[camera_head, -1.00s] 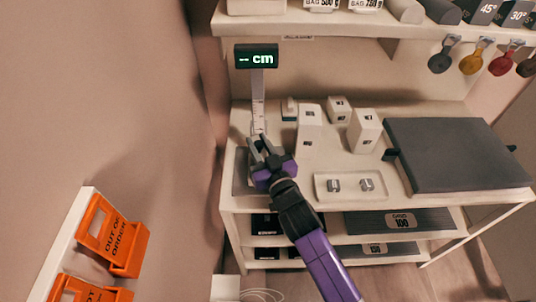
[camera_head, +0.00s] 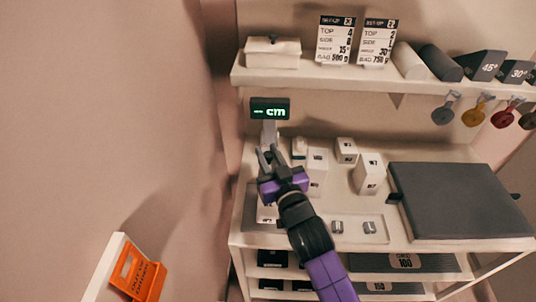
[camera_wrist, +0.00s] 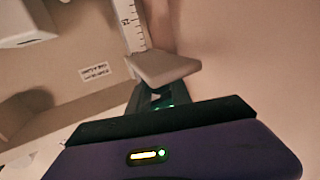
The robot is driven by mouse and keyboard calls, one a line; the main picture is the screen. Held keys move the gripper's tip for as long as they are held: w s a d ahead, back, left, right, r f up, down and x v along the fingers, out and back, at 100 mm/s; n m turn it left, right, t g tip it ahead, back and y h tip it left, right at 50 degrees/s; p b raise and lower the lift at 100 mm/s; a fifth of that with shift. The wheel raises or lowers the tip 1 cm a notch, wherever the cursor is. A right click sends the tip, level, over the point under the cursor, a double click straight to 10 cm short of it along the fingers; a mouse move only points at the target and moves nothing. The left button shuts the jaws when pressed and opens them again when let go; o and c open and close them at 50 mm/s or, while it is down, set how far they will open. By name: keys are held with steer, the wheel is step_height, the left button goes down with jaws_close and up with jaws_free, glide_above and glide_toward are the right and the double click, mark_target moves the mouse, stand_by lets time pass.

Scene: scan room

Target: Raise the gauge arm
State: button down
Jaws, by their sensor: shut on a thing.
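The height gauge has a dark display (camera_head: 269,109) with green "--- cm" on it, above a pale post (camera_head: 270,134). In the wrist view its ruled scale (camera_wrist: 131,22) rises behind the flat grey gauge arm (camera_wrist: 163,66), which juts towards me. My gripper (camera_head: 270,158) is in front of the post, a little below the display. It is shut on the gauge arm; the fingertips (camera_wrist: 155,97) meet its near end in the wrist view. The exact grip is partly hidden. A white box (camera_head: 267,211) stands below my gripper, partly covered by my arm.
Right of the gauge are several white boxes (camera_head: 369,173), a tray (camera_head: 374,236) with two small metal pieces and a big dark slab (camera_head: 455,200). A shelf (camera_head: 310,77) with cards and blocks hangs above. An orange "out of order" sign (camera_head: 138,274) is at lower left.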

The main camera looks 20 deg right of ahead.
mark_target(270, 158)
steer(key=shift+s+r, duration=0.1)
steer(key=shift+r, duration=0.15)
steer(key=c, duration=1.2)
jaws_free()
steer(key=shift+o, duration=0.2)
steer(key=shift+s+f, duration=0.1)
steer(key=shift+s, duration=0.1)
steer(key=s+b, duration=0.1)
steer(key=s, duration=0.5)
steer(key=shift+b, duration=0.35)
steer(key=shift+s, duration=0.75)
